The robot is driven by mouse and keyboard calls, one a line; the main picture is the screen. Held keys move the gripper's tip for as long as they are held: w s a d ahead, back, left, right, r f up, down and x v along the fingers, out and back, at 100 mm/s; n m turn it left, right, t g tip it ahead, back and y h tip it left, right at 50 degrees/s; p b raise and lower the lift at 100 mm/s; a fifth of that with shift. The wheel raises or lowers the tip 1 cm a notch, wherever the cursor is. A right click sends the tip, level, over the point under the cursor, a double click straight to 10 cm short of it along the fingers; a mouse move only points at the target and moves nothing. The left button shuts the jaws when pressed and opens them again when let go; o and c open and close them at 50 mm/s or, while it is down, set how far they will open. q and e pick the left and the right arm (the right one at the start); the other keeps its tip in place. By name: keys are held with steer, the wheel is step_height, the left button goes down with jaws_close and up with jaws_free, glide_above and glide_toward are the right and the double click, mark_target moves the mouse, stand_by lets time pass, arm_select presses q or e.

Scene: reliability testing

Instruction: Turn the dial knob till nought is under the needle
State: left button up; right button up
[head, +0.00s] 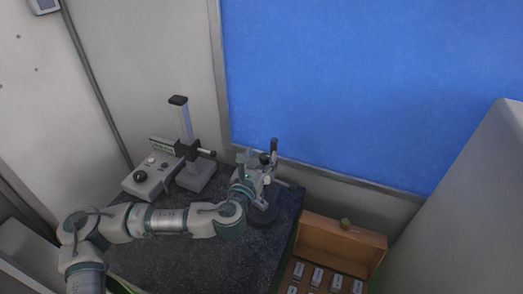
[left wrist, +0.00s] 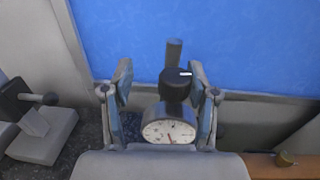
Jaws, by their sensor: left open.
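The dial gauge has a round white face (left wrist: 168,132) with a thin red needle, seen between the fingers in the left wrist view. The needle points roughly downward in that picture; the face numbers are too small to read. A black knob (left wrist: 175,84) with a small white mark sits above the face. My left gripper (left wrist: 160,72) is open, one finger on each side of the knob in the picture; no contact is visible. In the head view my left gripper (head: 258,168) is at the gauge and hides much of it; the gauge's dark round base (head: 263,217) shows below. My right gripper is not in view.
A grey stand with a column (head: 186,125) and a control box with a black knob (head: 153,178) stand left of the gauge on the dark table (head: 180,255). An open wooden case (head: 340,247) with small labelled pieces is at lower right. A wall with a blue panel (head: 370,85) rises behind.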

arm_select(q)
steer(key=shift+s+d+r, duration=0.2)
steer(key=shift+s+d, duration=0.05)
steer(key=shift+d, duration=0.8)
steer(key=c, duration=0.6)
steer(key=shift+w+f, duration=0.1)
steer(key=c, duration=0.4)
steer(key=shift+a, duration=0.25)
jaws_close()
steer(key=shift+w+a+f, duration=0.15)
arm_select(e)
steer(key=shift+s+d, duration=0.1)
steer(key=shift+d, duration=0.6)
arm_select(q)
steer(key=shift+m+h, duration=0.4)
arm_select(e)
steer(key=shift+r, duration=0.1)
